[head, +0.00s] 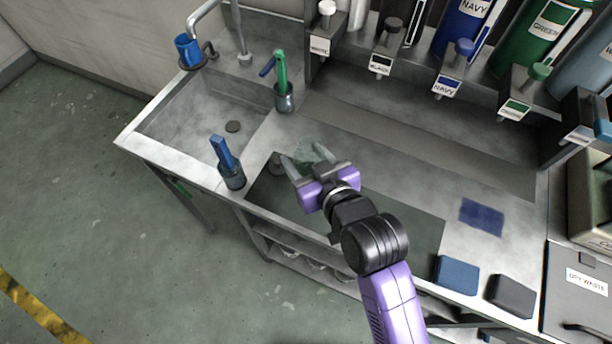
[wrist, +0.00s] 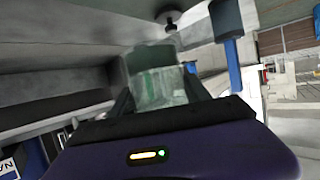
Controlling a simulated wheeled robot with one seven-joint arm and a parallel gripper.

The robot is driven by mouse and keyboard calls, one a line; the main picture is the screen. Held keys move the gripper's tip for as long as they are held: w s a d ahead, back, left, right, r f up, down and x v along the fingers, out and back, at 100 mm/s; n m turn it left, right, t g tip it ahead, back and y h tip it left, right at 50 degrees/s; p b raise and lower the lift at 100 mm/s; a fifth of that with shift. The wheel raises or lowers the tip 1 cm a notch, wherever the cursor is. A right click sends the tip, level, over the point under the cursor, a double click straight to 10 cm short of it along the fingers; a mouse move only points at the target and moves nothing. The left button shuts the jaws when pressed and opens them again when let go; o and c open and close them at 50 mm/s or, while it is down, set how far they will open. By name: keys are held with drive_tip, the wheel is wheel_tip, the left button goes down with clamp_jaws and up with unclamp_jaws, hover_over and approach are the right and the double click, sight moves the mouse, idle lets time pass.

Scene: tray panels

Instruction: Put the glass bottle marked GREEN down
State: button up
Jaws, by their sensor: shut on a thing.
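A clear, pale green glass bottle (head: 312,152) is between the fingers of my gripper (head: 302,163) in the head view. It also shows in the wrist view (wrist: 152,62), upper middle, between the two dark fingers, with a greenish label patch (wrist: 158,86) whose writing I cannot read. My gripper is shut on the bottle. The bottle is by the far left edge of the dark mat (head: 400,228) on the steel bench. I cannot tell whether its base touches the bench. My gripper hides part of it.
A sink (head: 190,125) lies left. A cup with a blue-handled brush (head: 231,176) and one with a green-handled brush (head: 284,98) stand near the sink. Labelled dispensers, including NAVY (head: 446,86) and GREEN (head: 514,110), line the back. Blue (head: 457,274) and black (head: 510,295) pads lie right.

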wheel_tip(320, 180, down, 8)
drive_tip(key=shift+f, duration=0.2)
drive_tip(key=shift+f, duration=0.1)
idle(0.3)
drive_tip(key=o, duration=1.7)
drive_tip(key=shift+c, duration=0.2)
drive_tip(key=shift+r, duration=0.2)
drive_tip(key=b+v, duration=0.1)
drive_tip(key=v, duration=1.1)
drive_tip(key=shift+f, duration=0.15)
drive_tip(key=shift+d, duration=0.1)
